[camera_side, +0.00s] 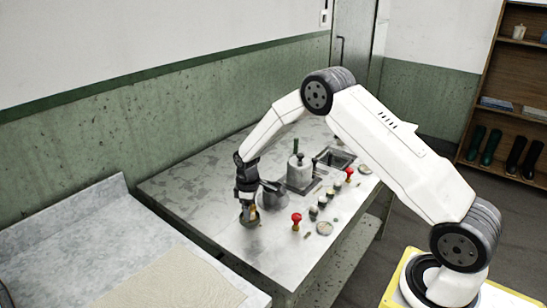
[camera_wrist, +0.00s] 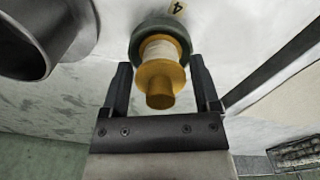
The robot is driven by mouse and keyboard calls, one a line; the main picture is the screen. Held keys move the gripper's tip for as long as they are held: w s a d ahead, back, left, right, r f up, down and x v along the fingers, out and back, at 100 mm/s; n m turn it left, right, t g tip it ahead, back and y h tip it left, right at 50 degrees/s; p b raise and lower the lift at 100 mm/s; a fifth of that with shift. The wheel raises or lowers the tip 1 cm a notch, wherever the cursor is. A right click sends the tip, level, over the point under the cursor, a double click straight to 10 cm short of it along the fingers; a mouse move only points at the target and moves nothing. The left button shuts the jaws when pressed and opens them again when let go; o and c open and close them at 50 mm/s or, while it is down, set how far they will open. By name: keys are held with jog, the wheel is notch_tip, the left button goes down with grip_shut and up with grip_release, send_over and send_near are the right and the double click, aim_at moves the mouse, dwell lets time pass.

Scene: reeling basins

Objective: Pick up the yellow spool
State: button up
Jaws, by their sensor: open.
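The yellow spool (camera_wrist: 160,75) stands in the wrist view with its knob toward the camera and pale thread wound around its middle. A dark green round base (camera_wrist: 140,45) shows beneath it. My gripper (camera_wrist: 160,82) is open, with one finger on each side of the spool and a visible gap at both sides. In the side view my gripper (camera_side: 248,207) points down low over the metal table, and the spool (camera_side: 250,218) shows partly hidden between and below the fingers.
A grey metal vessel (camera_side: 271,196) stands close to the right of my gripper. Beyond it are a square metal block (camera_side: 300,174) and a sunken basin (camera_side: 336,158). Red-topped pieces (camera_side: 297,217) and several dark small spools (camera_side: 322,202) stand to the right.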

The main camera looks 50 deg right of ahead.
jog(key=c, duration=1)
jog(key=shift+r, duration=0.15)
jog(key=shift+r, duration=1.45)
jog(key=shift+s+a+r, duration=0.3)
jog(key=shift+s+r, duration=1.35)
jog(key=shift+s, duration=0.65)
jog(key=shift+s+a+r, duration=0.3)
jog(key=shift+s+r, duration=1.3)
jog(key=shift+s, duration=0.75)
jog(key=shift+s+a+r, duration=0.3)
jog(key=shift+s+r, duration=1.35)
jog(key=shift+s, duration=0.65)
jog(key=shift+w+d, duration=0.1)
